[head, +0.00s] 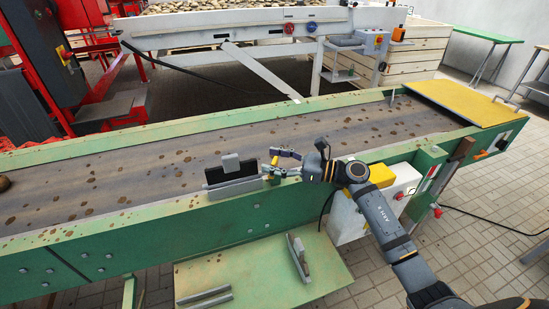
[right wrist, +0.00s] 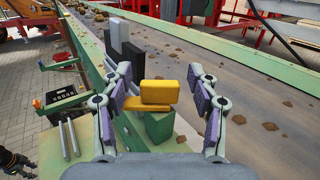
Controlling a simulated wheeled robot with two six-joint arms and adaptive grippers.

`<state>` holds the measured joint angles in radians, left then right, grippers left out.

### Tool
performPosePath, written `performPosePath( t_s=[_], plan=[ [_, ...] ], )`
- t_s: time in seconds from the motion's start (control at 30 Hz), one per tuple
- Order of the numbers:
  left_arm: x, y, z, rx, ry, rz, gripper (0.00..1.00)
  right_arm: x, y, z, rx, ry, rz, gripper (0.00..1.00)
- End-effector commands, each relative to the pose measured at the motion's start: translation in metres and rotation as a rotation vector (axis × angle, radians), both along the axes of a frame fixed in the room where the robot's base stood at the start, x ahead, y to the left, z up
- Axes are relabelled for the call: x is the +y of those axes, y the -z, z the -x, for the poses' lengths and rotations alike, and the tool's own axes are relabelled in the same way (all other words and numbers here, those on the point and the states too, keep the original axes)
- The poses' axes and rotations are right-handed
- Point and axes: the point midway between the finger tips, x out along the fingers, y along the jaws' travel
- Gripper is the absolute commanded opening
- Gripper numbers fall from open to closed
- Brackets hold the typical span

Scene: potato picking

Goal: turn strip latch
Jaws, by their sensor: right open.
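The strip latch is a yellow handle (right wrist: 163,92) on a green block (right wrist: 159,125), at the near edge of the conveyor in the right wrist view. In the head view its small green and yellow form (head: 274,172) shows just right of a black strip (head: 232,187) with a grey block on it. The black strip also shows in the right wrist view (right wrist: 133,64), behind the latch. My right gripper (head: 285,162) is open, its purple-padded fingers on either side of the yellow handle in the right wrist view (right wrist: 159,82). Contact cannot be told.
The green-sided conveyor (head: 110,221) carries scattered brown clods on its belt. A green side table (head: 255,275) below holds grey metal bars (head: 299,258). A white box (head: 349,218) hangs on the conveyor's near side, beneath my right arm.

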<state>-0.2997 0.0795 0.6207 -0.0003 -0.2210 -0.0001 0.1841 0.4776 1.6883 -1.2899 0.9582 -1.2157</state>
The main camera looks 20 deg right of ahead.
Motion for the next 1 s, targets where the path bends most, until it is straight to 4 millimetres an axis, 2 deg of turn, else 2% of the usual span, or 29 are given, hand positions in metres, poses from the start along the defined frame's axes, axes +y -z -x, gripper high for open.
performPosePath(
  t_s=[0.27,0.67,1.0],
  plan=[
    [-0.0002,0.0,-0.0002,0.0,0.0,0.0,0.4,0.0009,0.0004,-0.0007,0.0,0.0,0.0,0.59],
    [-0.0002,0.0,-0.0002,-0.001,0.0,0.0,0.4,0.0007,0.0004,-0.0006,0.0,0.0,0.0,0.05],
    [-0.0001,-0.0084,0.0001,-0.001,0.0,0.0,0.4,0.0011,-0.0012,0.0002,0.001,0.059,0.001,0.05]
  ],
)
